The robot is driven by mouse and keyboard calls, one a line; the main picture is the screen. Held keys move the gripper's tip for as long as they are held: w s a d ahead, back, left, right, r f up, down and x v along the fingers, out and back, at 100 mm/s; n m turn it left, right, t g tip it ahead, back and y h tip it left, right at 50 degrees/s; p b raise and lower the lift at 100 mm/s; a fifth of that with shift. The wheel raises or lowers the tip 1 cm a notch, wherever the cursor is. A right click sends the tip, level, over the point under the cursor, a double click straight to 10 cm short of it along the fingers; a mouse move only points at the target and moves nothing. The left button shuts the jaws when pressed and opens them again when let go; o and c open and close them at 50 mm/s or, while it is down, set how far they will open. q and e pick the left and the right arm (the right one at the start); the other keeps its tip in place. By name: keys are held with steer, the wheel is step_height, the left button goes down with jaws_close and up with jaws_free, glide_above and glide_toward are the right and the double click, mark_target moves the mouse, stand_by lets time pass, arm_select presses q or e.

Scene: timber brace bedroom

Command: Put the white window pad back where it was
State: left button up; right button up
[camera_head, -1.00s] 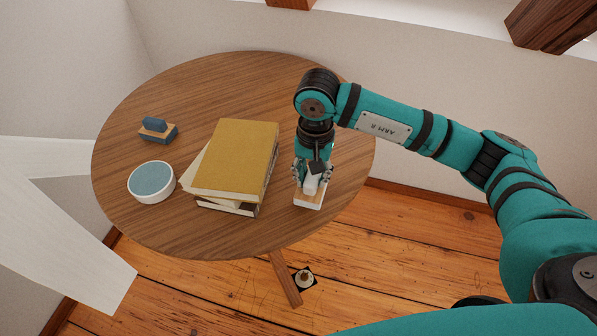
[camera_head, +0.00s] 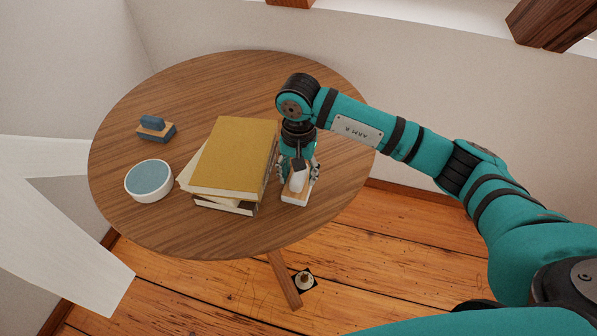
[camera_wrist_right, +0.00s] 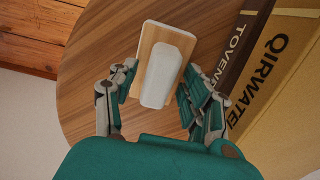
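The white window pad (camera_head: 295,196) has a wooden plate with a white block-shaped grip on top. It rests flat on the round wooden table, close to the right side of the book stack. In the right wrist view the pad (camera_wrist_right: 166,66) lies between the fingers, with gaps on both sides of its white grip. My right gripper (camera_head: 298,172) is open around the grip, and its fingers (camera_wrist_right: 160,78) also show in the wrist view. My left gripper is not in view.
Stacked books (camera_head: 234,160) stand mid-table beside my right gripper. A blue pad (camera_head: 155,129) and a round white tin with a blue top (camera_head: 149,181) are at the left of the table (camera_head: 190,85). The table's far part and right edge are clear.

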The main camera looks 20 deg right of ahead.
mark_target(299, 173)
steer(key=shift+r, duration=0.1)
step_height(299, 173, up, 12)
steer(key=p, duration=0.5)
stand_by(0.5)
